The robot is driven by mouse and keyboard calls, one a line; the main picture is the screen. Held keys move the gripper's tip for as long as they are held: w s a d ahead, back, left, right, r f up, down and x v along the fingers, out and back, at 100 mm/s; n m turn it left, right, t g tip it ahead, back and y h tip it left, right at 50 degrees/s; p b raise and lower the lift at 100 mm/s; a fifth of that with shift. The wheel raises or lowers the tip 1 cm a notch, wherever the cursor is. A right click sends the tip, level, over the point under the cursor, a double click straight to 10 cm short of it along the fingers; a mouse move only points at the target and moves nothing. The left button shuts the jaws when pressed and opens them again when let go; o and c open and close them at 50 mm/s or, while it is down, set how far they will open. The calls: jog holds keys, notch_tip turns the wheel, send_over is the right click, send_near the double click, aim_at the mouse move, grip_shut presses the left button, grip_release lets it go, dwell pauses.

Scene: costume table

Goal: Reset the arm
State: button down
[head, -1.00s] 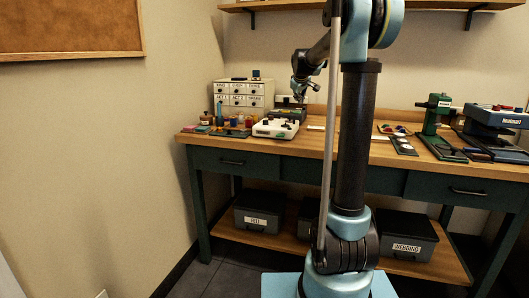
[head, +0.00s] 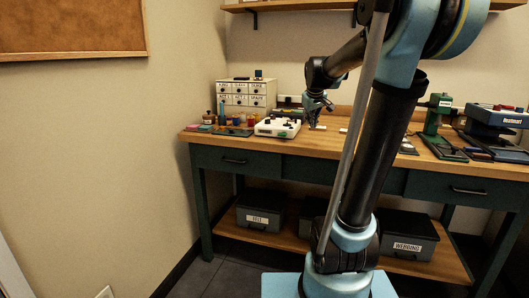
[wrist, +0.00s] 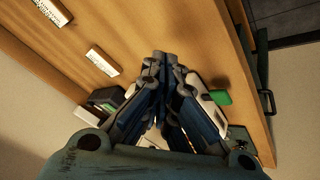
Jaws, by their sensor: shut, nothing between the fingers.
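My gripper (head: 318,113) hangs over the back left part of the table in the head view, pointing down, close to a white device (head: 277,128). In the wrist view its fingers (wrist: 162,60) meet at the tips and hold nothing. The wooden table top (wrist: 185,30) lies beyond the fingertips. My arm stands in the middle of the head view, bent over toward the left, and hides part of the table.
A white drawer cabinet (head: 246,93) and small bottles stand at the table's left end. A green press (head: 440,110) and a blue machine (head: 497,117) stand at the right. Grey bins (head: 258,217) sit on the lower shelf. A wall shelf (head: 300,6) runs above.

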jog(key=s+f+m+g, duration=0.1)
jog(key=s+f, duration=0.6)
jog(key=s, duration=0.4)
jog(key=s+f+m+g, duration=0.2)
jog(key=s+f, duration=0.6)
jog(key=s, duration=0.4)
jog(key=s+f+m+g, duration=0.1)
jog(key=s+f, duration=0.6)
jog(key=s, duration=0.5)
jog(key=shift+s+a+f+m+g+y, duration=0.15)
jog(key=shift+a+f+m+g+y, duration=0.15)
jog(key=shift+f+m+y, duration=0.1)
